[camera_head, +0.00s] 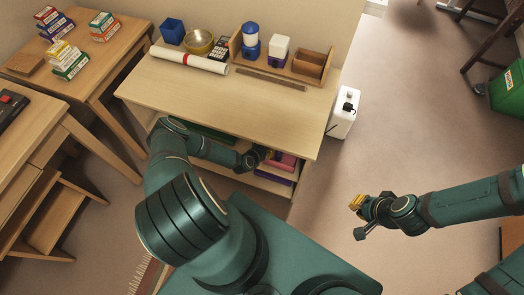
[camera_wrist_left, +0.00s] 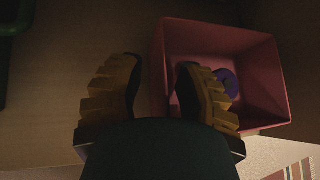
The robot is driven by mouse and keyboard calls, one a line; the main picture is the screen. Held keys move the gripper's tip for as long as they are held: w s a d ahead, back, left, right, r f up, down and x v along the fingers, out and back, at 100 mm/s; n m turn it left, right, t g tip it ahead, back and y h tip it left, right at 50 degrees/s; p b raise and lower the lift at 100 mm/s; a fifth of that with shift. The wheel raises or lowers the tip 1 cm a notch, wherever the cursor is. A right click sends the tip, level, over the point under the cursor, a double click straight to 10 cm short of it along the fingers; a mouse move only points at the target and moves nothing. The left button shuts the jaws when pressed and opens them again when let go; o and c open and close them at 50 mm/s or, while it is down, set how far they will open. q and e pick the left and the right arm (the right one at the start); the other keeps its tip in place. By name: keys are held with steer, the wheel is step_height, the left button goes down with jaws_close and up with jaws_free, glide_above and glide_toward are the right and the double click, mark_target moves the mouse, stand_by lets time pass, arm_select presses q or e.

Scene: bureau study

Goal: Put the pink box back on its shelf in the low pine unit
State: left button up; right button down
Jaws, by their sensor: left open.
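The pink box (camera_head: 288,160) is inside the low pine unit (camera_head: 215,92), near its right end and partly hidden by the unit's top. The wrist view shows the box (camera_wrist_left: 262,60) open, with a round purple item (camera_wrist_left: 229,82) in it. My left gripper (camera_head: 262,153) reaches into the unit beside the box. In the wrist view its fingers (camera_wrist_left: 160,92) are open on either side of the box's left wall, one outside and one over the inside. Contact cannot be told. My right gripper (camera_head: 357,202) hangs over the floor at the right, its finger gap unclear.
A purple bin (camera_head: 272,178) sits below the pink box, and a green item (camera_head: 205,131) lies farther left in the unit. A rolled paper (camera_head: 190,60), a bowl (camera_head: 198,42) and a wooden organizer (camera_head: 275,62) occupy the top. A white container (camera_head: 342,115) stands right of the unit.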

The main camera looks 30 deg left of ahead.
arm_select(q)
steer(key=p+v, duration=0.2)
steer(key=v, duration=1)
steer(key=shift+p, duration=0.4)
steer(key=shift+s, duration=0.1)
